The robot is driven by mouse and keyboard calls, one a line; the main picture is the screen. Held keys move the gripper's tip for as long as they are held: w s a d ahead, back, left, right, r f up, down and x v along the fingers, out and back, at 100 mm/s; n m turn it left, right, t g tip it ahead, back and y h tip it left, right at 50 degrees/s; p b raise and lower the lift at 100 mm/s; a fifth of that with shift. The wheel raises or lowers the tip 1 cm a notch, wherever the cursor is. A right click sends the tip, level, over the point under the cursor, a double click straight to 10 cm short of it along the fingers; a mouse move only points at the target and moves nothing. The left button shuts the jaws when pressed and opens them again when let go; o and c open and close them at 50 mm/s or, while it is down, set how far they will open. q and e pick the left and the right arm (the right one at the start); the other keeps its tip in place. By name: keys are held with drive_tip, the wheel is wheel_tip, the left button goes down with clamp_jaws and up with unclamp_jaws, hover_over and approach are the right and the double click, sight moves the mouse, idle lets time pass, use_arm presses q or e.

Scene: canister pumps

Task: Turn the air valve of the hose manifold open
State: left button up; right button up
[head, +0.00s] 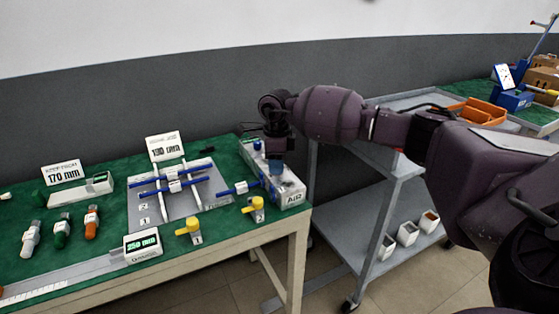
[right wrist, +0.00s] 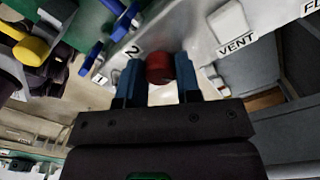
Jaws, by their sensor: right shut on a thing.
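The hose manifold (head: 291,192) is a white box marked "AIR" on its front end, standing at the right end of the green table. My right gripper (head: 276,168) points down over the manifold. In the right wrist view its two blue fingers (right wrist: 159,82) are shut on a red knob (right wrist: 159,67), one finger on each side. The manifold face (right wrist: 196,35) there carries the marks "1", "2" and "VENT". The knob is hidden by the gripper in the head view, and I cannot read how far it is turned. My left gripper is out of view.
Blue connectors (head: 240,188) and yellow-topped parts (head: 188,228) lie left of the manifold. A grey plate (head: 150,223) with blue rods and a display box (head: 143,246) stand further left. A grey cart (head: 345,201) stands to the right, under my arm.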

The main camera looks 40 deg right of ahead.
drive_tip(key=m, duration=0.1)
drive_tip(key=m+p, duration=0.1)
drive_tip(key=shift+r+m, duration=0.25)
drive_tip(key=shift+m, duration=0.15)
drive_tip(key=shift+m+p, duration=0.45)
drive_tip(key=shift+m, duration=0.55)
drive_tip(key=shift+f+m, duration=0.15)
drive_tip(key=shift+m, duration=0.55)
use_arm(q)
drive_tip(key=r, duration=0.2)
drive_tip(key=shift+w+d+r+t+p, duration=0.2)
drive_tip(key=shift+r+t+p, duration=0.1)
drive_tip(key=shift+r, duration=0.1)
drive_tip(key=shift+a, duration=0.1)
use_arm(e)
drive_tip(key=shift+f, duration=0.15)
drive_tip(key=o, duration=0.9)
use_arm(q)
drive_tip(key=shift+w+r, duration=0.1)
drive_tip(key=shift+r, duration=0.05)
